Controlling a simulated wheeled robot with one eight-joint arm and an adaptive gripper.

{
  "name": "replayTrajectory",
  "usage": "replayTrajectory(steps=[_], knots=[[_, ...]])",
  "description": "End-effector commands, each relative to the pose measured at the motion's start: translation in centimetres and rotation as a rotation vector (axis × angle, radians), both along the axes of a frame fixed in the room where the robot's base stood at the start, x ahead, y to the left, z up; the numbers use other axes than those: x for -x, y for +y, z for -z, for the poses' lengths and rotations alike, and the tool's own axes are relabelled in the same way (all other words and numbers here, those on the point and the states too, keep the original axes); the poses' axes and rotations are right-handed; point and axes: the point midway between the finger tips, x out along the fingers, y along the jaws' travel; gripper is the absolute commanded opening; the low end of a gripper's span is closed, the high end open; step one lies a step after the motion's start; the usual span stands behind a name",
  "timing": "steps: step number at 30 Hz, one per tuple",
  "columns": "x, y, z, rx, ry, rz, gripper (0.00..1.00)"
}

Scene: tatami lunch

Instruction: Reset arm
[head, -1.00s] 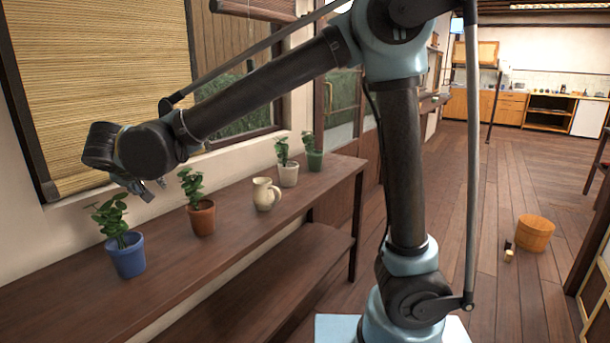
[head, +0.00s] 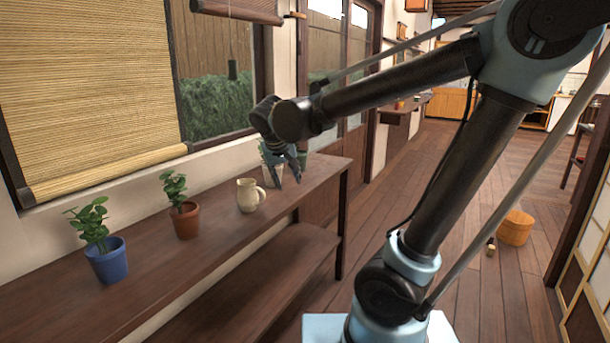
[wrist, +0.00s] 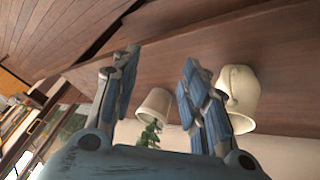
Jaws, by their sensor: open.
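My gripper (head: 288,172) is open and empty in the head view. It hangs over the wooden shelf, just right of the cream pitcher (head: 249,195) and in front of the white pot (head: 270,173), which it partly hides. In the wrist view the two fingers of my gripper (wrist: 158,85) are spread apart. The white pot (wrist: 154,104) shows between them, and the pitcher (wrist: 240,90) is beside the right finger. I cannot tell from these views how close the fingers are to the pot.
The shelf (head: 150,262) also holds a blue pot (head: 108,262) and a terracotta pot (head: 185,221) with plants.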

Motion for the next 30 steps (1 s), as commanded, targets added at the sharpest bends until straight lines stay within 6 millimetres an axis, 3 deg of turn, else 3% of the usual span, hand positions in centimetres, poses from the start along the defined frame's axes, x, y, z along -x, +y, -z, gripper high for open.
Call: replayTrajectory(steps=[1,6,15,21,30], knots=[[0.2,-2.1,0.4,0.001,0.017,0.021,0.41],[1.5,-7.9,2.0,-0.006,0.080,0.067,0.41],[5.5,-16.1,5.3,-0.043,0.179,0.140,0.41],[8.9,-20.0,7.9,-0.084,0.231,0.182,0.41],[14.1,-23.7,12.0,-0.162,0.288,0.239,0.41]])
